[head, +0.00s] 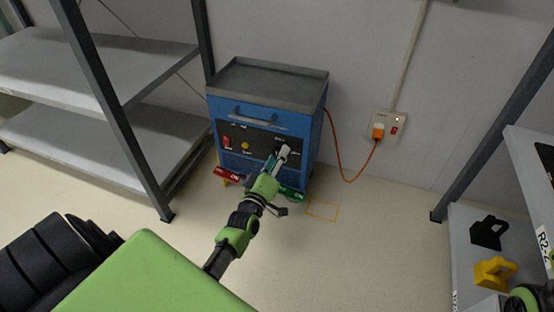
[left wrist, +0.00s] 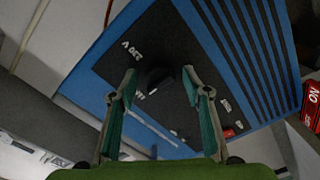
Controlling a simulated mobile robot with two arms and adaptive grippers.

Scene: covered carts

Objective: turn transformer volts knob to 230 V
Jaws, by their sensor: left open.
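The transformer is a blue cabinet (head: 312,140) with a black front panel (head: 262,143), against the wall. In the left wrist view a dark round knob (left wrist: 158,78) sits on the black panel (left wrist: 180,45), with white lettering (left wrist: 131,51) beside it that seems to read 230 V, turned over. Another marking near the knob is too small to read. My left gripper (head: 280,156) is at the panel's right side and covers the knob in the head view. Its fingers (left wrist: 160,88) are open, one on either side of the knob; contact cannot be told. The knob's pointer is not clear.
A red switch (head: 227,142) and a yellow button (head: 245,147) are on the panel's left. An orange cable (head: 340,170) runs to a wall socket (head: 387,124). Shelves (head: 100,75) stand left.

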